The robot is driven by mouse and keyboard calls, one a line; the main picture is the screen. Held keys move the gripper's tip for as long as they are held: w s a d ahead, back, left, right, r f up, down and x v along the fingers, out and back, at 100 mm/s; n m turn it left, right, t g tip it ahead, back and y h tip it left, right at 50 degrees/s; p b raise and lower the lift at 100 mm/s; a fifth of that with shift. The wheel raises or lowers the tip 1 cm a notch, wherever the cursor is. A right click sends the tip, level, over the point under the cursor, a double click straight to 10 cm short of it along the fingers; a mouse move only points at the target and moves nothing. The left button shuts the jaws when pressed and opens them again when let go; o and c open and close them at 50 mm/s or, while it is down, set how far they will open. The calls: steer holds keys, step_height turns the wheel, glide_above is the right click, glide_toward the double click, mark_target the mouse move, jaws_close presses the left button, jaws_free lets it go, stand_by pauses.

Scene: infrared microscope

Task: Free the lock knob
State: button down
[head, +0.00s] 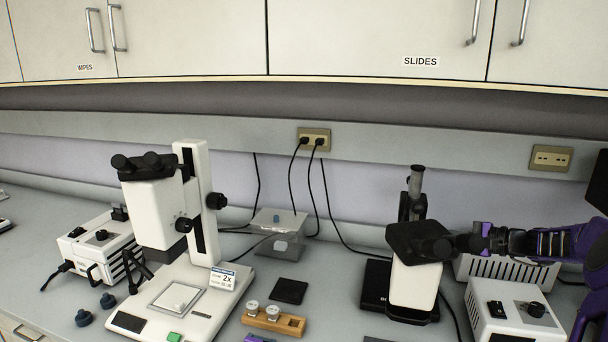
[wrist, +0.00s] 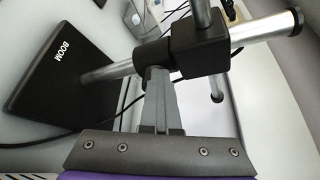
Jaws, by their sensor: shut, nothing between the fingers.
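The boom stand has a black base (wrist: 55,62) marked BOOM, a chrome post (wrist: 105,74) and a black clamp block (wrist: 200,48) in the wrist view. A dark rounded part (wrist: 152,52) sits beside the block, right at my fingertips; it may be the lock knob, but its shape is partly hidden. My gripper (wrist: 157,72) is shut and empty, its fingertips touching or very near that part. In the head view my gripper (head: 452,244) reaches in from the right beside the white and black boom microscope (head: 413,290).
A white box with black knobs (head: 512,312) stands close below my arm. A second microscope (head: 160,210) stands at left. Cords hang from the wall outlet (head: 314,139).

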steer(key=shift+s+a+f+b, duration=0.1)
steer(key=shift+s+f+b, duration=0.2)
steer(key=shift+f+b, duration=0.3)
steer(key=shift+f, duration=0.25)
steer(key=shift+s, duration=0.15)
steer(key=shift+s+d+r+p, duration=0.1)
steer(key=shift+s+d, duration=0.25)
steer(key=shift+d, duration=0.6)
steer(key=shift+s+d+p, duration=0.1)
steer(key=shift+s+d, duration=0.25)
steer(key=shift+d, duration=0.55)
steer(key=shift+s+d+r+p, duration=0.1)
steer(key=shift+s+d, duration=0.25)
steer(key=shift+d, duration=0.6)
